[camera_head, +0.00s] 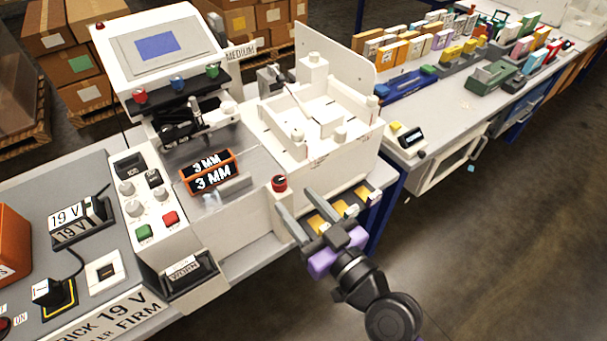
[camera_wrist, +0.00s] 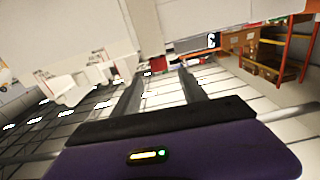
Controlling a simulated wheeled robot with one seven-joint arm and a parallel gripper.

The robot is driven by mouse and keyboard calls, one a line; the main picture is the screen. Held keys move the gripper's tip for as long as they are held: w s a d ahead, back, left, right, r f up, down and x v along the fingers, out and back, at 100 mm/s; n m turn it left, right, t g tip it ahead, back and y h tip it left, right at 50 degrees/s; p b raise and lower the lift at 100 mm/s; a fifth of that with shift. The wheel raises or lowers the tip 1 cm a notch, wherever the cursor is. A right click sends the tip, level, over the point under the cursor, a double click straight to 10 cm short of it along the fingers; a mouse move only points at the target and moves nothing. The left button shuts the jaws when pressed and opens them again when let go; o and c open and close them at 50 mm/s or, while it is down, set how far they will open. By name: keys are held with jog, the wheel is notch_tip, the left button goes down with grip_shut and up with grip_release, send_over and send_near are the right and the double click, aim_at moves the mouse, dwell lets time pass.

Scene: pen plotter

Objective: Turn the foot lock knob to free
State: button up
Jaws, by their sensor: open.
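The plotter (camera_head: 235,215) is a white machine with a screen. A red-topped knob (camera_head: 279,183) stands on its front right corner; I cannot read a label saying whether this is the foot lock knob, or its setting. Pale knobs (camera_head: 126,187) sit on the left control panel. My gripper (camera_head: 292,200) is open and empty, its grey fingers just below and right of the red-topped knob, apparently apart from it. In the wrist view my gripper (camera_wrist: 158,84) shows both fingers spread, with nothing clearly between them.
A white open-topped box (camera_head: 340,150) rises behind the red-topped knob. Yellow-tagged dark pieces (camera_head: 320,223) lie beside my gripper. An orange "3 MM" sign (camera_head: 211,176) stands on the plotter.

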aim_at(283, 186)
jog(key=shift+w+a, duration=0.2)
jog(key=shift+w, duration=0.15)
jog(key=p+x, duration=0.2)
jog(key=x, duration=0.5)
jog(key=shift+p, duration=0.35)
grip_shut()
